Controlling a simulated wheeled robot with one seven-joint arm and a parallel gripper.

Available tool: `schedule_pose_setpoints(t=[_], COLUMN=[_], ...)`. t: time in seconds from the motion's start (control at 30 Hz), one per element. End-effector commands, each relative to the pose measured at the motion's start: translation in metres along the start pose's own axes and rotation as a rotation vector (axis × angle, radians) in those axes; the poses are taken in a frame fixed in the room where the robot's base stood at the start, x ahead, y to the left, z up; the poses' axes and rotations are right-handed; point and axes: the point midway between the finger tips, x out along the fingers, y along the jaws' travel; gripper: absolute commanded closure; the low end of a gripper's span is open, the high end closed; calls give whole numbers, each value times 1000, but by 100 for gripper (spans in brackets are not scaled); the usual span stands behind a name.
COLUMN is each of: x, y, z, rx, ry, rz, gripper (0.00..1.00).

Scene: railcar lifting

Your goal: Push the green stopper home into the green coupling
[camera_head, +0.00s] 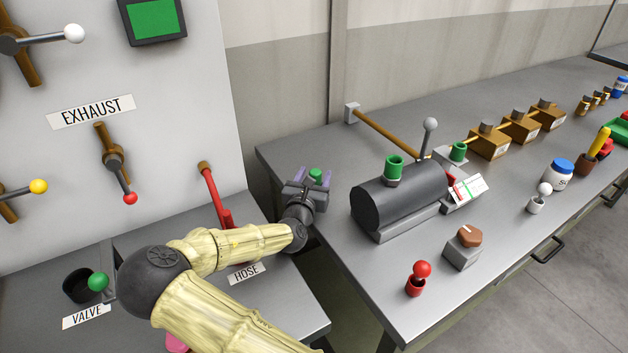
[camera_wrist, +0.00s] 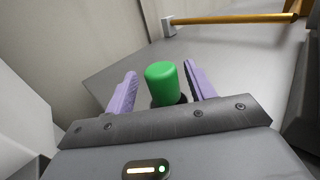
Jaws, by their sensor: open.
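A green stopper (camera_wrist: 162,82), a rounded cylinder, stands upright between the purple fingers of my gripper (camera_wrist: 161,72) in the wrist view, with a dark ring at its foot. A gap shows on each side of it, so the fingers are open around it and not closed on it. In the head view the stopper (camera_head: 315,174) shows as a small green top at my gripper (camera_head: 313,179), near the bench's left end. A green, open-topped cup (camera_head: 394,168) stands on the dark tank; it looks like the green coupling. Another green cup (camera_head: 458,151) stands behind it, right.
The dark horizontal tank (camera_head: 400,200) is right of my gripper, with a grey lever (camera_head: 428,138) behind. A brown rod (camera_head: 388,133) runs along the back. A red lever (camera_head: 215,195) is close to the left of my wrist. The bench (camera_head: 345,160) between gripper and tank is clear.

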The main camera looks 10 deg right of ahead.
Motion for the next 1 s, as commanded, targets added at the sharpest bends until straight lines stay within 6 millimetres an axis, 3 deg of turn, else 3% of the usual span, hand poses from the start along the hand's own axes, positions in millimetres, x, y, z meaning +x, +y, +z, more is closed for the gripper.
schedule_pose_setpoints(t=[0.4,0.67,1.0], x=[0,0,0], y=[-2,0,-1], z=[0,0,6], rx=[0,0,1], ry=[0,0,-1], rz=[-3,-1,-1], gripper=[46,95,95])
